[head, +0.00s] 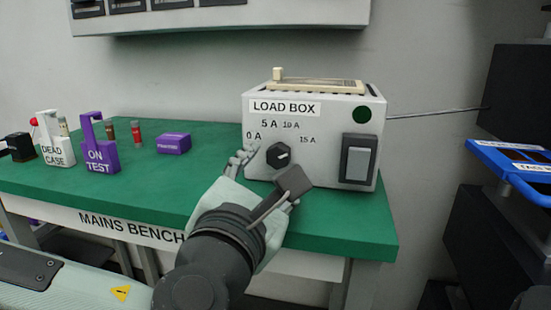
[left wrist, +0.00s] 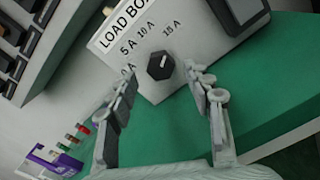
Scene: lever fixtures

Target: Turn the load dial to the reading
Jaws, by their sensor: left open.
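The white load box (head: 318,165) stands on the green bench, labelled "LOAD BOX". Its black load dial (head: 278,155) is on the front, with the marks 0 A, 5 A, 10 A and 15 A around it. A short white pointer line shows on the dial, but I cannot tell surely which mark it points to. The dial also shows in the left wrist view (left wrist: 160,66). My left gripper (head: 269,172) is open in front of the box. In the left wrist view its fingers (left wrist: 162,82) are spread either side of the dial, apparently apart from it. My right gripper is out of view.
A black rocker switch (head: 359,159) is right of the dial. On the green bench (head: 200,190) stand a white "DEAD CASE" holder (head: 56,150), a purple "ON TEST" holder (head: 98,155) and a purple block (head: 174,143). A blue tray (head: 515,165) is at right.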

